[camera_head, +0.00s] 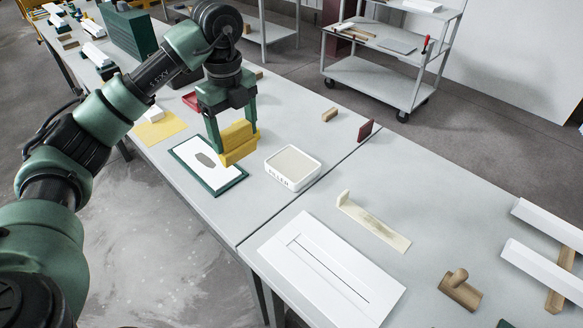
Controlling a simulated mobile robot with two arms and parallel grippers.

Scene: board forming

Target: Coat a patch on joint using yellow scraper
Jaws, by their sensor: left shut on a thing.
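My left gripper (230,137) is shut on the yellow scraper (238,146) and holds it over the right part of a white board (195,153) in a dark green frame. A dark grey patch shows on this board, left of the scraper. I cannot tell whether the scraper touches the board. A white tray of beige filler (292,165), with lettering on its front, stands just right of the scraper. A white panel (300,260) with a long thin slot lies on the nearer table; I cannot tell which piece is the joint. My right gripper is not in view.
A cream strip with an upright end (372,222), a wooden-handled block (460,288) and white bars (545,268) lie on the nearer table. A small dark red block (366,130) stands near the table seam. A yellow sheet (160,130) lies left of the framed board. A trolley (385,85) stands behind.

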